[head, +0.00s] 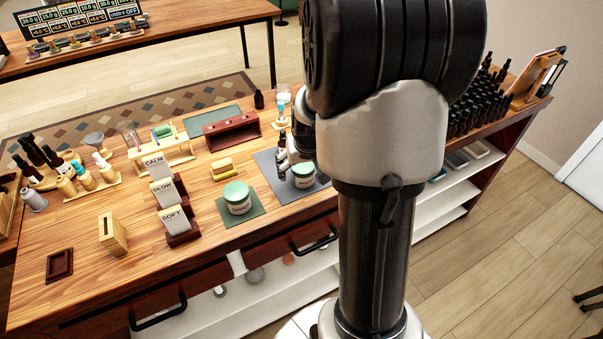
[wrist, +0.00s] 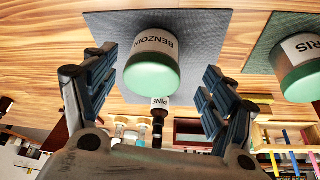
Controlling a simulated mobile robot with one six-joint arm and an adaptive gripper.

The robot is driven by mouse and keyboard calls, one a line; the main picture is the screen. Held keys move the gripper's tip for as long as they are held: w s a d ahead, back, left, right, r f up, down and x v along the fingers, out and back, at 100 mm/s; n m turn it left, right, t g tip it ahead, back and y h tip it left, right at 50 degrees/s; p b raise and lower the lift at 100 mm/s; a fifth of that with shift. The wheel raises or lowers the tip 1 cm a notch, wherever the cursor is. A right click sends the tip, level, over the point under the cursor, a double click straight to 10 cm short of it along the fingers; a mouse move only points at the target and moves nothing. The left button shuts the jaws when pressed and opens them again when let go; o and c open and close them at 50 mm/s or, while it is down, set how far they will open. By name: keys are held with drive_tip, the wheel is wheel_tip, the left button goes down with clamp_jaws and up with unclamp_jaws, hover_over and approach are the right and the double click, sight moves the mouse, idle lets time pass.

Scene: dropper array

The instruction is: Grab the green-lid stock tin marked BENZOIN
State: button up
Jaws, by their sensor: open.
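The green-lid tin marked BENZOIN (wrist: 152,74) lies ahead of my gripper in the wrist view, its label facing up in the picture. In the head view the same tin (head: 303,177) stands on a grey mat (head: 268,163). My gripper (wrist: 160,70) is open and empty, one finger showing on each side of the tin. No finger clearly touches the tin.
A second green-lid tin (head: 237,199), its label partly reading "RIS" in the wrist view (wrist: 298,68), stands on a green mat (head: 258,209). A small bottle marked PINE (wrist: 158,112) shows beyond the BENZOIN tin. A red-brown rack (head: 232,132) and yellow blocks (head: 221,168) are left of the grey mat.

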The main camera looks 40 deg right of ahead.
sight(305, 170)
drive_tip(key=x, duration=0.1)
drive_tip(key=b+x, duration=0.1)
drive_tip(key=x, duration=0.2)
drive_tip(key=shift+s+d+f+b, duration=0.1)
drive_tip(key=shift+s+d+b, duration=0.15)
drive_tip(key=shift+d+b, duration=0.1)
drive_tip(key=shift+w+f, duration=0.25)
drive_tip(key=shift+f, duration=0.1)
drive_tip(key=shift+r, duration=0.1)
drive_tip(key=c, duration=1.3)
